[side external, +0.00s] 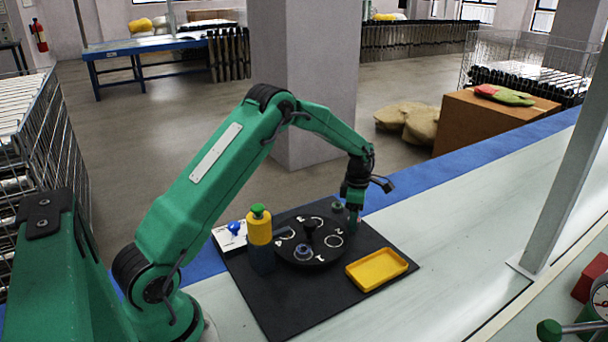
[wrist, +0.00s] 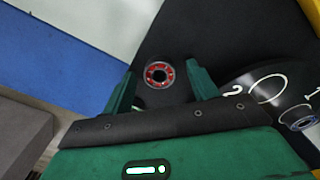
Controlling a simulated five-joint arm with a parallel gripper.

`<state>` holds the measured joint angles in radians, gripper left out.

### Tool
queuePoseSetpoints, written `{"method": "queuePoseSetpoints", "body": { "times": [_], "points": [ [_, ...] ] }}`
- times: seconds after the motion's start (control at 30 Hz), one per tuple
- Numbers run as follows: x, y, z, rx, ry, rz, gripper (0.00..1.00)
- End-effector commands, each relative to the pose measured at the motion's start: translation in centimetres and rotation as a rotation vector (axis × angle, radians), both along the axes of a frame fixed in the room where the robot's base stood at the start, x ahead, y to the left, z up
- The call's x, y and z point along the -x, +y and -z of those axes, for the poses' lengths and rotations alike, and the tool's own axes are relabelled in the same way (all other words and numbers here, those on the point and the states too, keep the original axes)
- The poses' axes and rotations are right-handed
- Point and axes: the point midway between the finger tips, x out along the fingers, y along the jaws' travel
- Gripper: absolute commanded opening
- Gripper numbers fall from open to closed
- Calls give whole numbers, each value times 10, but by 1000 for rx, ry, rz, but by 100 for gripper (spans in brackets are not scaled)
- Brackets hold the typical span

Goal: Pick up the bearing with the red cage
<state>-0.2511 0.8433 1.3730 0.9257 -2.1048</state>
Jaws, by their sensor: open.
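The bearing with the red cage (wrist: 159,74) lies flat on the black mat (wrist: 205,35) in the wrist view. It is a metal ring with a red band around a dark centre hole. My gripper (wrist: 163,69) is open, with one green finger on either side of the bearing and visible gaps between. Nothing is held. In the side view my gripper (side external: 351,218) points down at the far edge of the mat, beyond the round black disc. I cannot make out the red cage there.
A numbered black disc (wrist: 245,87) stands beside my right finger, bearing another bearing with a bluish ring (wrist: 298,117).

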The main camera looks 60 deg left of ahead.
Motion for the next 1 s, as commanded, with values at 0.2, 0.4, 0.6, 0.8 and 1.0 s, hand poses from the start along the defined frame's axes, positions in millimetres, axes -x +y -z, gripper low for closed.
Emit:
{"method": "queuePoseSetpoints", "body": {
  "times": [0.2, 0.4, 0.6, 0.8, 1.0],
  "points": [
    [0, 0, 0, 0, 0, 0, 29],
    [0, 0, -1, -1, -1, 0, 9],
    [0, 0, -1, 0, -1, 0, 9],
    [-1, 0, -11, -1, -4, 0, 9],
    [-1, 0, -34, -1, -4, 0, 9]
  ]
}}
